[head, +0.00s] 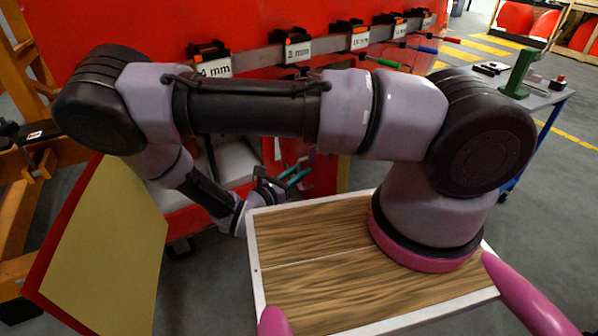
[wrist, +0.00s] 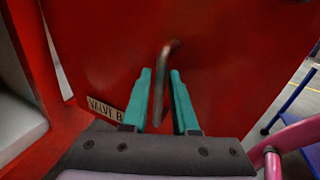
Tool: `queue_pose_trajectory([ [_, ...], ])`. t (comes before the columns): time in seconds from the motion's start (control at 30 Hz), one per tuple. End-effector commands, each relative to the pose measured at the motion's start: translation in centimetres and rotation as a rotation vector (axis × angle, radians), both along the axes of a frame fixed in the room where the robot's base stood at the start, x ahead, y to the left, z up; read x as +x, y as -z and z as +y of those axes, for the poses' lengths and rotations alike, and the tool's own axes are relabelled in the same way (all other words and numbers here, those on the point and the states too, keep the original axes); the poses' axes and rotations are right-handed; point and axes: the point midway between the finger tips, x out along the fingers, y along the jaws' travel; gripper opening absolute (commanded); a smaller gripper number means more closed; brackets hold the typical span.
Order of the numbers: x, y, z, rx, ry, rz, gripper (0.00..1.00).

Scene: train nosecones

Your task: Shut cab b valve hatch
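The cab b valve hatch (wrist: 225,55) is a red panel with a "VALVE B" label (wrist: 105,108) at its lower left and a bent metal handle (wrist: 164,72). It stands open, with floor visible past its right edge. It also shows in the head view as a red panel (head: 322,178) right of a pale opening. My gripper (wrist: 161,80) has teal fingers, apart, one on each side of the handle. I cannot tell whether they touch it. In the head view my gripper (head: 298,174) is small, close to the panel, and the handle is hard to make out.
A yellow panel with a red edge (head: 105,245) stands out at the left. A pale shelf (wrist: 18,128) lies inside the opening left of the hatch. A bench with a green tool (head: 518,74) is at the back right. Grey floor lies clear between.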

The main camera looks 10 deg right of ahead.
Motion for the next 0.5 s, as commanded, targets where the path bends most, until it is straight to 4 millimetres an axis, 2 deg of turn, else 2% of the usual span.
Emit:
queue_pose_trajectory([
  [0.13,0.00,-0.01,0.00,0.000,0.000,0.000,0.27],
  [0.17,-0.01,-0.01,0.01,0.000,0.000,0.000,0.23],
  [0.2,-0.01,-0.01,0.01,0.000,0.000,0.000,0.08],
  [0.23,-0.01,-0.01,0.01,0.000,0.000,0.000,0.00],
  [0.5,0.01,-0.01,0.04,0.001,0.000,-0.001,0.00],
])
